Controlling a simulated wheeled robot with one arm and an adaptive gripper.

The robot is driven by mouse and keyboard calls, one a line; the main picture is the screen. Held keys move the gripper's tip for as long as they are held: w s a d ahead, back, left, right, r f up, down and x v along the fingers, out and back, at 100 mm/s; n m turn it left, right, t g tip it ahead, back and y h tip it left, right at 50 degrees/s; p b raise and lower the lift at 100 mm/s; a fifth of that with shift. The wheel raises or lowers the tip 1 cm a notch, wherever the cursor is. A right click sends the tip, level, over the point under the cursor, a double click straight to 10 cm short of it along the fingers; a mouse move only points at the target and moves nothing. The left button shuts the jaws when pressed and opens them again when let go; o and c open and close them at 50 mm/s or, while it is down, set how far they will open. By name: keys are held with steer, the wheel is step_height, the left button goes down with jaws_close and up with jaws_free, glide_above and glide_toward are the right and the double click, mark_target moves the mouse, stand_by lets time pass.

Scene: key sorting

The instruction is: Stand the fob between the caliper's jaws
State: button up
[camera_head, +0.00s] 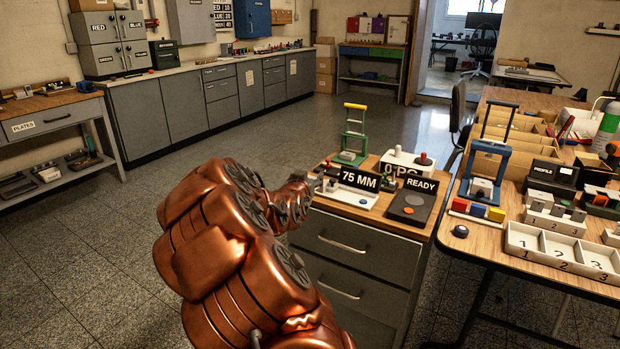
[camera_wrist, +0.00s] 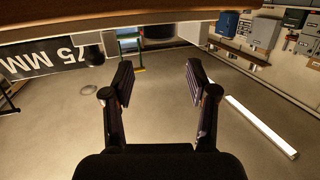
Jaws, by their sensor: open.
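My gripper (camera_wrist: 159,82) is open in the wrist view, with nothing between its two dark fingers. In the head view my copper arm reaches to the left side of the drawer cabinet's wooden top (camera_head: 370,212), and the gripper itself is mostly hidden there, close to the 75 MM sign (camera_head: 359,187). The sign also shows at the left of the wrist view (camera_wrist: 42,60). Small grey parts lie behind and beside the sign, too small to tell apart. I cannot make out the fob or the caliper's jaws for certain in either view.
A green stand with a yellow handle (camera_head: 355,135), a white box with a red button (camera_head: 407,165) and a dark READY panel (camera_head: 411,205) crowd the cabinet top. The right table holds a blue stand (camera_head: 488,160) and a numbered tray (camera_head: 563,251). Floor left of the cabinet is clear.

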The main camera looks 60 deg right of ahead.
steer(key=v, duration=1)
steer(key=shift+a, duration=0.25)
steer(key=shift+s, duration=0.15)
steer(key=w+a+f+n+y, duration=0.1)
steer(key=w+a+f+y, duration=0.1)
steer(key=a+f+y, duration=0.3)
steer(key=w+a+f+n+y, duration=0.1)
steer(key=w+a+f, duration=0.1)
steer(key=a, duration=0.5)
steer(key=s+a+f+n+g+y, duration=0.1)
steer(key=s+a+f+n+y, duration=0.15)
steer(key=a, duration=0.65)
steer(key=s+a+f+n+g+y, duration=0.1)
steer(key=a+f+n+y, duration=0.2)
steer(key=a, duration=0.6)
steer(key=s+a+r+n+g+y, duration=0.1)
steer(key=s+a+n+g+y, duration=0.1)
steer(key=s+a, duration=0.5)
steer(key=s+a+r+n+g+y, duration=0.1)
steer(key=s+a+n+g, duration=0.3)
steer(key=s, duration=0.9)
steer(key=a+r, duration=0.1)
steer(key=a, duration=0.2)
steer(key=shift+s+a+g+y, duration=0.3)
steer(key=shift+s+a+y, duration=0.05)
steer(key=shift+s+a, duration=0.05)
steer(key=shift+n, duration=0.25)
